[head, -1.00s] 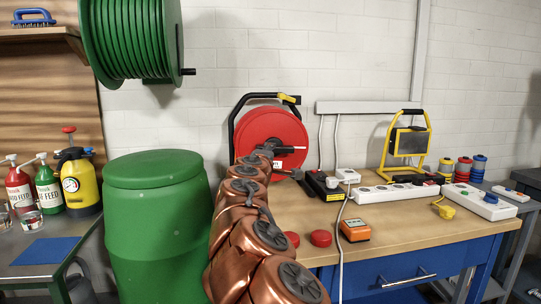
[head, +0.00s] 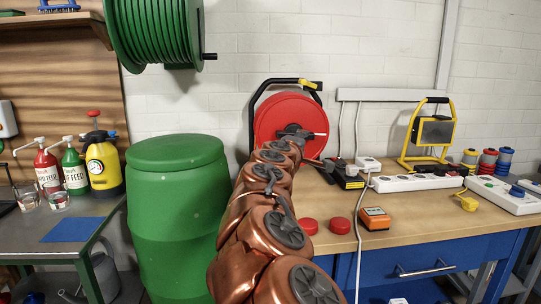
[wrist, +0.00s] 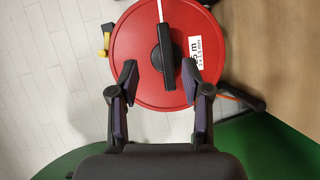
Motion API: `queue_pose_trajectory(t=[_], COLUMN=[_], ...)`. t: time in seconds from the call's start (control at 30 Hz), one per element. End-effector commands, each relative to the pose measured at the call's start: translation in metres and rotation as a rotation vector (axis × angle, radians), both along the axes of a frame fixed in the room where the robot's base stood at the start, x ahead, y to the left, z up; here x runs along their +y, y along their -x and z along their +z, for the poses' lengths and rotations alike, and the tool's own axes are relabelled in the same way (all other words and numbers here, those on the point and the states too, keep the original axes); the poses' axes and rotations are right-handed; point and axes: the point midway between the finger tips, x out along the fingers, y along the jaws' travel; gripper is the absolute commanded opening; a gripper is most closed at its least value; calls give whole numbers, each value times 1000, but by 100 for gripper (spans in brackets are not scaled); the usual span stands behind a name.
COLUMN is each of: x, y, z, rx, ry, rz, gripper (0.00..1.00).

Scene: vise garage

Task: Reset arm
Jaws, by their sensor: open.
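My gripper (wrist: 160,88) shows in the wrist view with its two dark fingers spread wide and nothing between them. Beyond the fingers is a red cable reel (wrist: 140,75) with a dark hub and a white label. In the head view the same reel (head: 270,118) stands on the wooden workbench (head: 440,220) against the wall, in a black frame with a yellow grip. My copper arm reaches toward it and covers its lower part. I cannot tell the gap between fingers and reel.
A green barrel (head: 178,215) stands left of my arm. Two red round pieces, an orange device (head: 375,218), power strips (head: 405,183) and a yellow work lamp (head: 430,135) are on the bench. A green hose reel (head: 155,32) hangs above. Spray bottles stand at left.

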Motion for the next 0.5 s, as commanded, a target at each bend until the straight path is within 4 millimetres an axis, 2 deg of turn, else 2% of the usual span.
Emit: queue_pose_trajectory(t=[0.03,0.13,0.2,0.27,0.3,0.4,0.5], x=[-23,-73,-109,-133,-150,-180,-197], y=[11,41,67,90,108,152,197], z=[2,0,-9,-20,-31,-61,-99], rx=[5,18,39,60,83,140,219], ry=[-39,-143,-226,-298,-350,-478,-607], rz=[-54,-172,-265,-335,-388,-498,-599], gripper=[48,48,48,48,48,48,48])
